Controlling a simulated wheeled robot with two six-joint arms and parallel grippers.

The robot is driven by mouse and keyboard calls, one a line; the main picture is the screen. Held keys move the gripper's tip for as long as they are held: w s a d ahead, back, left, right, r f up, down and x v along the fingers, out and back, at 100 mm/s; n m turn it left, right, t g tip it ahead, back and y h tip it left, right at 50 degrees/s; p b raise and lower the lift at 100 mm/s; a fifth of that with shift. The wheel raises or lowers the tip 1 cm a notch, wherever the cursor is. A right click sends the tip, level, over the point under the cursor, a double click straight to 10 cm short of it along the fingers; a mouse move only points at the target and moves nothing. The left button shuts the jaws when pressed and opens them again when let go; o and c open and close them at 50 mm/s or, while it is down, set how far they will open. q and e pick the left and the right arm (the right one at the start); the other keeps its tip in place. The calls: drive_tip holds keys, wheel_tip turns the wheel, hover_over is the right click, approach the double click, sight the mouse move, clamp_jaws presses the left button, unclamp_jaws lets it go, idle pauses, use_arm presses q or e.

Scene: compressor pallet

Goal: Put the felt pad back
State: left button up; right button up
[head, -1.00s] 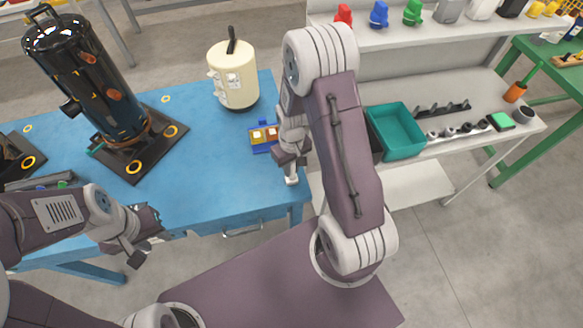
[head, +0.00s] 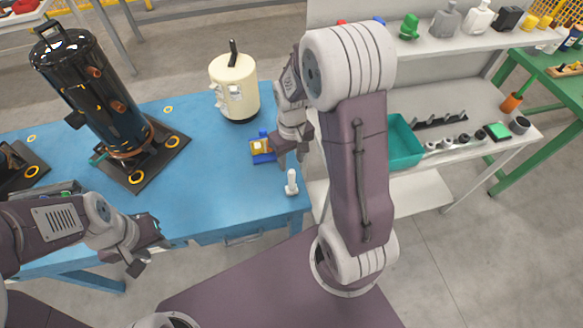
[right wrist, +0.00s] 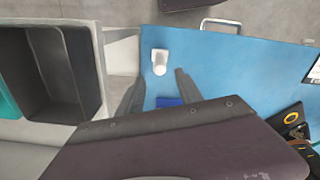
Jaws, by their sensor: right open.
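I cannot tell whether one of these is the felt pad. My right gripper (head: 287,157) is open over the tray's right side and partly hides it. In the right wrist view its fingers (right wrist: 158,92) stand apart, with a bit of blue tray (right wrist: 168,102) between them and no object gripped. A white post (head: 291,183) stands near the table corner, and also shows in the right wrist view (right wrist: 160,62). My left gripper (head: 150,252) hangs at the table's front edge; its jaws are unclear.
A black cylindrical compressor (head: 88,85) on a dark base stands at the left. A cream canister (head: 234,88) stands behind the tray. A teal bin (head: 402,145) and a green-topped block (head: 497,131) are on the grey bench at right. The table's middle is clear.

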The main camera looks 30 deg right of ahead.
drive_tip(key=shift+r, duration=0.55)
drive_tip(key=shift+s+a+r, duration=0.1)
drive_tip(key=shift+s+a, duration=0.05)
drive_tip(key=s+a+r+m+t, duration=0.1)
drive_tip(key=s+a, duration=0.3)
drive_tip(key=s, duration=0.4)
drive_tip(key=shift+a+r+p, duration=0.25)
drive_tip(key=shift+r+p, duration=0.1)
drive_tip(key=shift+r, duration=0.05)
